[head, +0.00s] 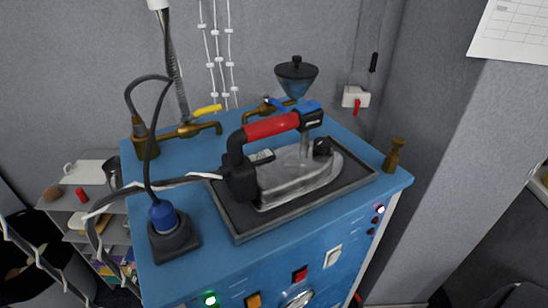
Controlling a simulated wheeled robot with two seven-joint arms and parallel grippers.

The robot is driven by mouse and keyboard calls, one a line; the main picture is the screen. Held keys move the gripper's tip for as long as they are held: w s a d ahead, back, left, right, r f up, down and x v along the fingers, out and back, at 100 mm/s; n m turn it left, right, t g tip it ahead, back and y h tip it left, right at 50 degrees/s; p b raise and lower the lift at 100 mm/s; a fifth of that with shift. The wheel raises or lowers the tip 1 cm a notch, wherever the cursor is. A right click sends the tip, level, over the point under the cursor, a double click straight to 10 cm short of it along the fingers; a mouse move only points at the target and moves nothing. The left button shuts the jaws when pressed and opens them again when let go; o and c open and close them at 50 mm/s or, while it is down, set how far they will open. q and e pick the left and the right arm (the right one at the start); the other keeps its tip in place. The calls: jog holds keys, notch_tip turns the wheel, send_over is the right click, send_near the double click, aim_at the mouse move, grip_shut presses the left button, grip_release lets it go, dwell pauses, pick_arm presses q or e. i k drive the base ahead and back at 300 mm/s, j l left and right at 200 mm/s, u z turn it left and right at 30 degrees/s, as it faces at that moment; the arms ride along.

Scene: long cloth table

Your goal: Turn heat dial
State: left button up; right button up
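A clothes iron (295,175) with a red handle rests on a dark rectangular tray (232,222) on top of a blue cabinet (190,280). A small black knob (322,147) sits at the iron's right end. A round dial or gauge (298,299) with a pale face is on the cabinet's front panel, partly cut off by the bottom edge. I cannot tell which of these is the heat dial, or its setting. Neither of my grippers is in view.
Front switches include a red one (300,274), a white one (332,256) and a green light (210,299). A blue plug (163,214) with a cord stands at left. Brass taps (190,129) and a funnel (296,75) are at the back. Shelves (85,205) stand left.

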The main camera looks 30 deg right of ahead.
aim_at(322, 145)
jog(key=z, duration=1.35)
